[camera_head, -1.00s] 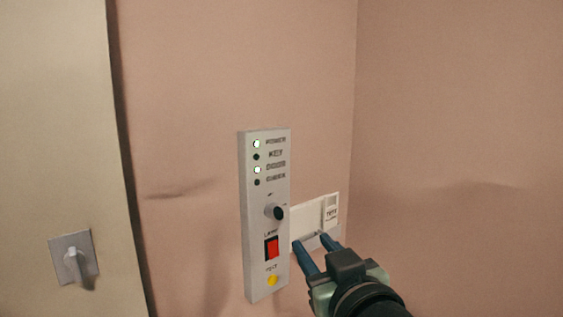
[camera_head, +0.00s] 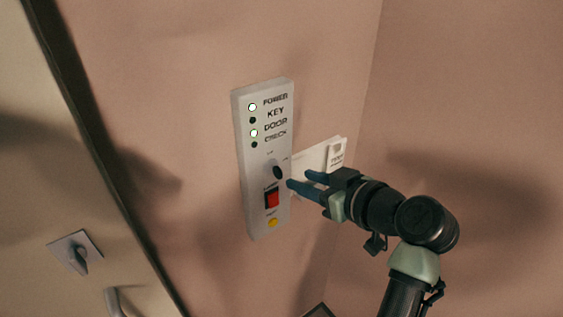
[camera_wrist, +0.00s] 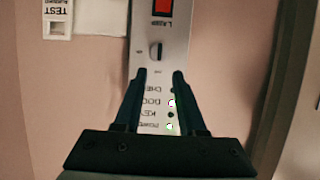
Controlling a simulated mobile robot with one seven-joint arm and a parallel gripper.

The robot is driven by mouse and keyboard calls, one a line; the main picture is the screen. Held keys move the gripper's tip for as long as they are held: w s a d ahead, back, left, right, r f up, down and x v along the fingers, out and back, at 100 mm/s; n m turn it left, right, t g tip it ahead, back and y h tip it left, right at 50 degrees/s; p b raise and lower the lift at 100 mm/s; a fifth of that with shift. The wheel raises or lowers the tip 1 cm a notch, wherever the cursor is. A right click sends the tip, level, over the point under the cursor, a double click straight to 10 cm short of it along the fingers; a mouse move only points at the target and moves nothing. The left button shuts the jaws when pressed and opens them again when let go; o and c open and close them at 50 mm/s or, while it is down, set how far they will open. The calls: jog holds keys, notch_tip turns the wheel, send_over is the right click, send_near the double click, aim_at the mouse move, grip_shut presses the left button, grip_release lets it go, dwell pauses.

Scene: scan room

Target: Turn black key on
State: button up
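The black key (camera_head: 278,172) is a dark knob in the middle of the grey control panel (camera_head: 245,205) on the pink wall. In the wrist view, the black key (camera_wrist: 156,50) shows just beyond and between my fingertips, its bar in line with the panel's length. My gripper (camera_head: 298,181) is open and empty, to the right of the key in the head view and apart from it. The wrist view shows the two fingers of my gripper (camera_wrist: 157,72) spread over the panel. The POWER and DOOR lights are lit; the KEY and CHECK lights are dark.
A red switch (camera_head: 271,199) and a yellow button (camera_head: 272,223) sit below the key. A white plate marked TEST (camera_head: 325,155) is behind my gripper. A wall corner is at the right. A door with handles is at the left.

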aim_at(282, 171)
jog(key=p+x, duration=0.2)
jog(key=x, duration=0.6)
jog(key=shift+w+a, duration=0.15)
jog(key=shift+w, duration=0.15)
jog(key=shift+c, duration=0.3)
grip_shut()
